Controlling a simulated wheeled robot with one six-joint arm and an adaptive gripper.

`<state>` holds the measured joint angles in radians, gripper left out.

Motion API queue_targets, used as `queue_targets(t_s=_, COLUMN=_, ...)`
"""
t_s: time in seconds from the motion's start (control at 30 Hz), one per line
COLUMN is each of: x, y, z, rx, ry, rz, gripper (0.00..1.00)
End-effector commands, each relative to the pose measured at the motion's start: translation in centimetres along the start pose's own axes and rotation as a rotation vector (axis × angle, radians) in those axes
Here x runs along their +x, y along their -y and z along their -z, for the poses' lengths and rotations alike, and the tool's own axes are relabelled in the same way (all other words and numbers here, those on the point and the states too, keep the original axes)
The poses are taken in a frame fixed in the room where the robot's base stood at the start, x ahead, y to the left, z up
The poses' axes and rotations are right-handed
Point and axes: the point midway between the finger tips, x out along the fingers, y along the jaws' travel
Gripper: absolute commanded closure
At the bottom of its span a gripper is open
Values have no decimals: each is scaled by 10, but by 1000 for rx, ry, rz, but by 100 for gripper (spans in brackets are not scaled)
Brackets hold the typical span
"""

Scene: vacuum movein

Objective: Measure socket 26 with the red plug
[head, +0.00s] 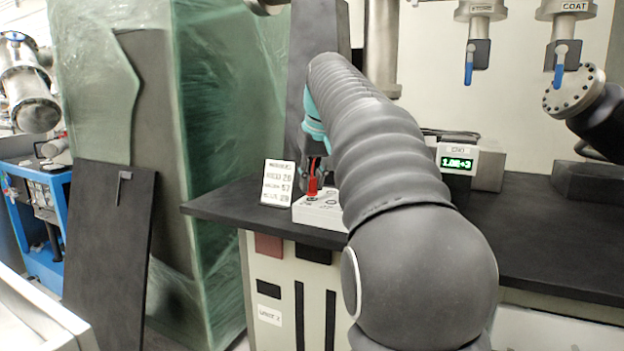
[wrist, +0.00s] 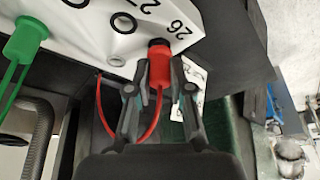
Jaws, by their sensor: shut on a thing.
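In the wrist view my gripper (wrist: 160,72) is shut on the red plug (wrist: 158,70), with a finger on each side; a red cable loops below it. The plug's dark tip end is at the edge of the white socket box (wrist: 85,22), right by the label 26 (wrist: 178,28). I cannot tell how deep the tip sits in socket 26. In the head view the red plug (head: 312,187) stands over the white box (head: 322,214), under my gripper (head: 315,165); my arm hides part of the box. A green plug (wrist: 28,38) stands at another place on the box.
A printed card (head: 277,183) stands left of the box, near the dark bench top's (head: 225,205) left edge. A meter with a green display (head: 457,163) stands to the right. Valves with blue handles (head: 469,65) hang above. A wrapped tall unit (head: 220,120) stands left.

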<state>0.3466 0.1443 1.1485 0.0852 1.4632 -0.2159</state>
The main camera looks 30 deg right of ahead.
Motion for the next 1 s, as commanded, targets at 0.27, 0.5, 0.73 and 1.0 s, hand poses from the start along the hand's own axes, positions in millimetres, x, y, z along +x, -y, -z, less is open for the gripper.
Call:
queue_targets(t_s=0.27, x=4, y=0, z=-2, rx=0, ry=0, rz=0, gripper=100)
queue_targets(t_s=0.5, x=6, y=0, z=-3, rx=0, ry=-1, rz=0, gripper=100)
queue_targets(t_s=0.73, x=8, y=0, z=-4, rx=0, ry=-2, rz=0, gripper=100)
queue_targets(t_s=1.0, x=8, y=0, z=-3, rx=0, ry=-1, rz=0, gripper=50)
